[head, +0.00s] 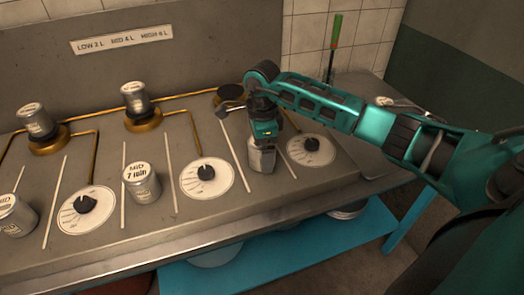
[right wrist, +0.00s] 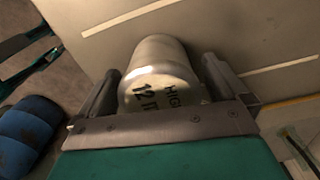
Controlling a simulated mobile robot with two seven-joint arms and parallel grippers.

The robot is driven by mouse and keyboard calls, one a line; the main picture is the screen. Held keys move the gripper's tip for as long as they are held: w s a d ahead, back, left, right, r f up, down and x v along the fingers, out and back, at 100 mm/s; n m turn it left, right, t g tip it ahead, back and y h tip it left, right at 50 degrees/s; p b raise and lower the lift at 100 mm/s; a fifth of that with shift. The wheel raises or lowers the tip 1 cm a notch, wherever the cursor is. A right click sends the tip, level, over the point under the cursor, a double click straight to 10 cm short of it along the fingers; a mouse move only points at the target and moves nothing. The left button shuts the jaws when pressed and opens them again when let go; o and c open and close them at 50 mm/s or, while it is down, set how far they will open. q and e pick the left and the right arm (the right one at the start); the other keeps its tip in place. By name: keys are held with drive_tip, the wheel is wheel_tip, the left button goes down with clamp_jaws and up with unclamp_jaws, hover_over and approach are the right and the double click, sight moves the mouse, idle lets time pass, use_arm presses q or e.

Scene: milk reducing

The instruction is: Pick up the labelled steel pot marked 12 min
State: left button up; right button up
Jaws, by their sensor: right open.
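The steel pot marked 12 min (head: 262,158) stands on the steel counter between two dials, directly under my right gripper (head: 262,138), which hides its upper part in the head view. In the right wrist view the pot (right wrist: 160,70) shows "HIGH" and part of "12 m" on its pale top. My right gripper (right wrist: 160,85) is open, with one finger on each side of the pot. Small gaps seem to show beside the fingers; contact cannot be told. My left gripper is not in view.
A pot marked MID 7 min (head: 142,184) stands to the left, and another labelled pot (head: 15,215) at the far left. Two steel cans (head: 36,120) (head: 135,97) sit on burners behind. White dial plates (head: 207,178) and thin white strips lie between. A green-handled tool (head: 335,32) stands behind.

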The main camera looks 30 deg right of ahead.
drive_tip(key=shift+f, duration=0.45)
drive_tip(key=shift+r, duration=0.1)
drive_tip(key=c, duration=1.3)
